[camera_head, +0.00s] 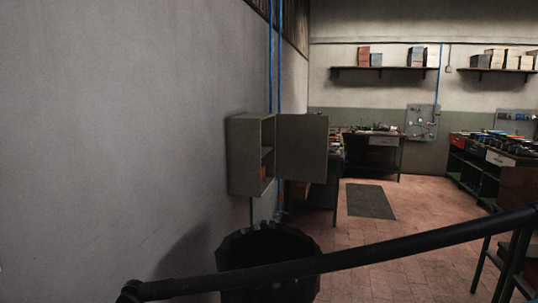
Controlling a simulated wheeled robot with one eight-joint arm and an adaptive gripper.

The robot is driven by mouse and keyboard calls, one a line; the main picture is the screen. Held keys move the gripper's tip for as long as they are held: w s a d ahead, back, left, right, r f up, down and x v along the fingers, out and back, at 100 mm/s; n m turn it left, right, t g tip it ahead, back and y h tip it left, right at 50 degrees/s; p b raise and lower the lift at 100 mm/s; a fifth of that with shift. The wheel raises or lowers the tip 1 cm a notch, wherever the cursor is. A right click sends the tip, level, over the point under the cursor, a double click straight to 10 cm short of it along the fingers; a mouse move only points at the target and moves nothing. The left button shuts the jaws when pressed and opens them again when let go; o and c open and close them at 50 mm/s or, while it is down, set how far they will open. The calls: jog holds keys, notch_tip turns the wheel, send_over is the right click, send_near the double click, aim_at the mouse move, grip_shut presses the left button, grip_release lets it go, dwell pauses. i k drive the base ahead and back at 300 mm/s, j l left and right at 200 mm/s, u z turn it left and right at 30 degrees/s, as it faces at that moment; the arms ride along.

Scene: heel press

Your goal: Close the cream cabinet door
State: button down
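The cream cabinet (240,158) hangs on the left wall, left of the picture's middle, and looks dull grey-beige in this light. Its door (303,148) stands wide open, swung out to the right. A shelf and a small orange-brown thing (264,171) show inside. My gripper is not in view, so its state does not show. Nothing is seen touching the door.
A black bin (268,250) stands on the floor below the cabinet. A dark bar (350,262) crosses the foreground. Workbenches (372,144) stand behind and to the right (480,160). The tiled floor around the dark mat (370,201) is clear.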

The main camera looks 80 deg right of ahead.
aim_at(302, 140)
jog(key=z, duration=4.25)
jog(key=i+l+z, duration=0.35)
jog(key=z, duration=0.15)
jog(key=i+l+z, duration=0.15)
jog(key=i+z, duration=0.3)
jog(key=i+j+u, duration=0.3)
jog(key=i+u, duration=0.15)
jog(key=i+j+u, duration=0.1)
jog(key=i+u, duration=0.75)
jog(key=i, duration=0.15)
jog(key=i+l+u, duration=0.25)
jog(key=i+u, duration=0.35)
jog(key=i, duration=0.55)
jog(key=i+u, duration=0.2)
jog(key=i, duration=0.5)
jog(key=i+l+u, duration=0.15)
jog(key=i, duration=0.55)
jog(key=i+u, duration=0.25)
jog(key=i, duration=0.25)
jog(key=i+u, duration=0.25)
jog(key=i, duration=0.2)
jog(key=i+u, duration=0.25)
jog(key=i, duration=0.25)
jog(key=i+l+u, duration=0.25)
jog(key=i, duration=0.2)
jog(key=i+l+u, duration=0.1)
jog(key=u, duration=2.55)
